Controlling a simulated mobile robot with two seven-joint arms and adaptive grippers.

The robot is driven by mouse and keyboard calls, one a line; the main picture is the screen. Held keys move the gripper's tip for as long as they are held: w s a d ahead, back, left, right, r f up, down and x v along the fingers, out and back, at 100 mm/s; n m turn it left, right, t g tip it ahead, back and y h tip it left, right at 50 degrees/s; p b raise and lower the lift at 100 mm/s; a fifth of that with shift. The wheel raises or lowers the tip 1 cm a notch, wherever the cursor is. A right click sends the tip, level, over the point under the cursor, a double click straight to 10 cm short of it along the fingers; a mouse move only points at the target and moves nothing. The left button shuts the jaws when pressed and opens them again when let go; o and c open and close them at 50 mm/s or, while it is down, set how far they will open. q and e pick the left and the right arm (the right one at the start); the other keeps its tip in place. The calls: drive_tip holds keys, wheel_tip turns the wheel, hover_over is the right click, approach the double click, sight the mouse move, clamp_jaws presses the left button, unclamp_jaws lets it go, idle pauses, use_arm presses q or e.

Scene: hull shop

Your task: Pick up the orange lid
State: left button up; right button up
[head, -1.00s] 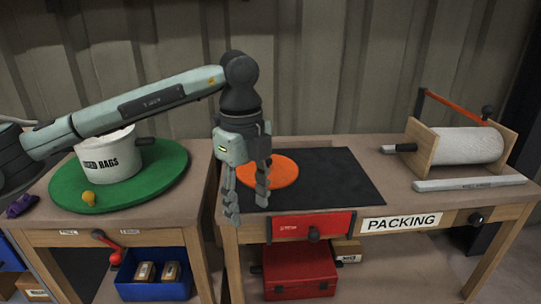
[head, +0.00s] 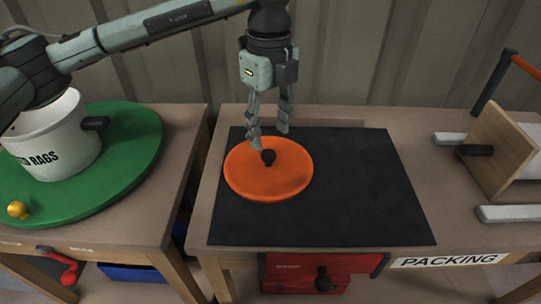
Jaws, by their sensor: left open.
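My right gripper is not in view.
A white pot (head: 50,140) marked for rags stands on a green round board (head: 135,150) on the left bench, near a small yellow ball (head: 18,210). A paper roll holder (head: 500,150) stands at right. The mat right of the lid is clear.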

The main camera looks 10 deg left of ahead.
sight(268, 153)
use_arm(q)
drive_tip(key=f, duration=0.4)
drive_tip(key=shift+a+f+p, duration=0.2)
drive_tip(key=shift+f+p, duration=0.15)
drive_tip(key=shift+f, duration=0.6)
drive_tip(key=shift+w, duration=0.1)
clamp_jaws()
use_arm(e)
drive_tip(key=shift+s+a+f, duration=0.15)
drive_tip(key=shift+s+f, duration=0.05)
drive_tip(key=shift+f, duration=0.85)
